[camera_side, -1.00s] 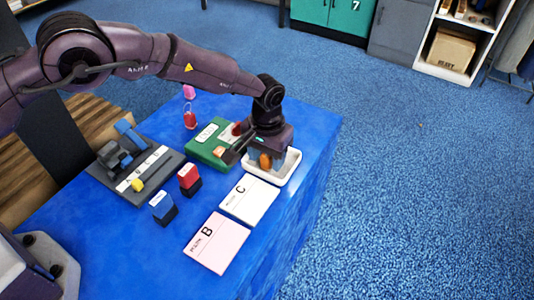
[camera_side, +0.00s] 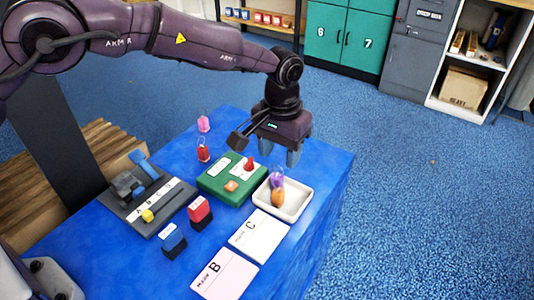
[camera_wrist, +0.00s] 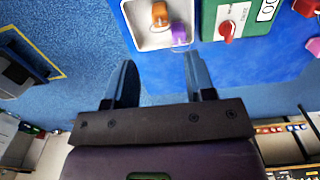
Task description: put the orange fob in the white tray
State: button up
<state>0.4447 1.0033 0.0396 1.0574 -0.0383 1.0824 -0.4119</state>
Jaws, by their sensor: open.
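The orange fob (camera_side: 277,197) lies in the white tray (camera_side: 300,205) on the blue table. A purple fob (camera_side: 277,180) is in the tray too, just behind the orange one. In the wrist view the orange fob (camera_wrist: 160,14) is inside the tray (camera_wrist: 150,40), and the purple fob (camera_wrist: 180,36) is at the tray's edge. My gripper (camera_side: 280,158) is open and empty, raised above and behind the tray. In the wrist view my gripper's fingers (camera_wrist: 158,75) are spread apart with nothing between them.
A green box (camera_side: 215,184) with a red knob stands left of the tray. Red (camera_side: 203,154) and pink (camera_side: 204,124) fobs lie farther back.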

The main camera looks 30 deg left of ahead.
jog(key=shift+r, duration=0.2)
jog(key=s+a+r+t, duration=0.1)
jog(key=s+a+r, duration=0.4)
jog(key=r, duration=0.5)
jog(key=s+a+r+t, duration=0.1)
jog(key=s+a+r, duration=0.3)
jog(key=a+r, duration=0.45)
jog(key=s+a+r+t, duration=0.1)
jog(key=s+a, duration=0.3)
jog(key=s, duration=0.6)
jog(key=s+a+r+t, duration=0.1)
jog(key=s+a, duration=0.4)
jog(key=s, duration=0.6)
jog(key=shift+t, duration=0.8)
jog(key=shift+r, duration=0.1)
jog(key=shift+c, duration=0.2)
